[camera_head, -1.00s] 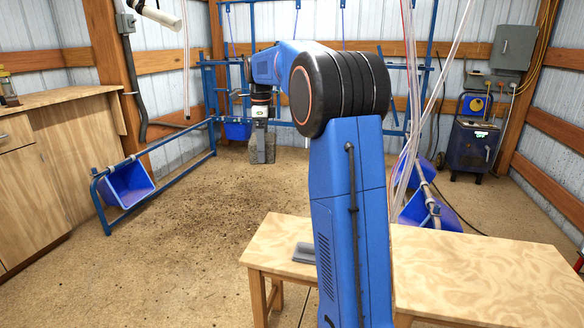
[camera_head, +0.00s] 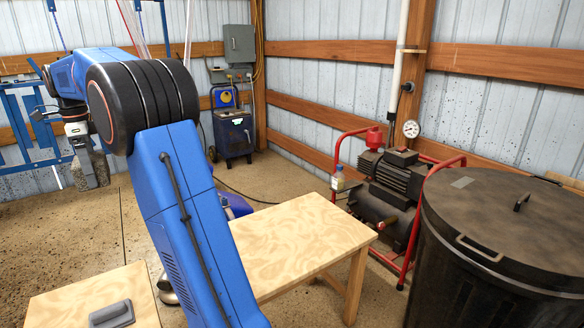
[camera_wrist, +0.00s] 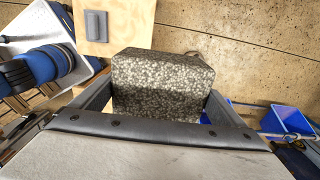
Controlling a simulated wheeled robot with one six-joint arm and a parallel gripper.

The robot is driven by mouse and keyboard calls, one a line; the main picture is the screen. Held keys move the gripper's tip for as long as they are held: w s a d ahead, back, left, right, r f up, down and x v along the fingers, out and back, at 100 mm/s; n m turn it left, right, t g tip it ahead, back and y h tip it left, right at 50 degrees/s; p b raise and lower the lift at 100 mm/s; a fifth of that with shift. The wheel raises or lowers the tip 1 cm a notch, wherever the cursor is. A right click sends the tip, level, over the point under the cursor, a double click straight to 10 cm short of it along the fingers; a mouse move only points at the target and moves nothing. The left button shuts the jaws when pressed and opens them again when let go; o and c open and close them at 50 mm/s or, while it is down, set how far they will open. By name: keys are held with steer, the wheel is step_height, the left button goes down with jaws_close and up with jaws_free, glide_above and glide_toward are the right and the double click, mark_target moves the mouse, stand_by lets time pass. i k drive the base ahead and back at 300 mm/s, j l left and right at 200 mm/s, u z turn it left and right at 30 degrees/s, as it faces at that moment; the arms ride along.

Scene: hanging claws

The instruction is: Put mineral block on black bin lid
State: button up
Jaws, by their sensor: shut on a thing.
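The mineral block (camera_head: 97,170) is a speckled grey block hanging from my gripper (camera_head: 84,150) at the left of the head view. In the wrist view the block (camera_wrist: 162,84) sits between the two fingers of my gripper (camera_wrist: 152,100), which is shut on it. The block is held up in the air, away from the tables. The black bin lid (camera_head: 505,215) is a dark round lid with handles, on top of the black bin (camera_head: 470,290) at the right of the head view. My gripper and the block are far to the left of the lid.
A wooden table (camera_head: 300,240) stands in the middle. A red-framed compressor (camera_head: 390,180) stands just left of the bin. A grey object (camera_head: 112,314) lies on a wooden top at lower left. A blue machine (camera_head: 233,135) stands by the back wall. The lid's middle looks clear.

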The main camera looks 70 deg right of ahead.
mark_target(494, 196)
steer(key=z, duration=0.45)
steer(key=j+z, duration=0.1)
steer(key=z, duration=1.15)
steer(key=j+z, duration=0.1)
steer(key=z, duration=0.35)
steer(key=k+z, duration=0.1)
steer(key=z, duration=0.75)
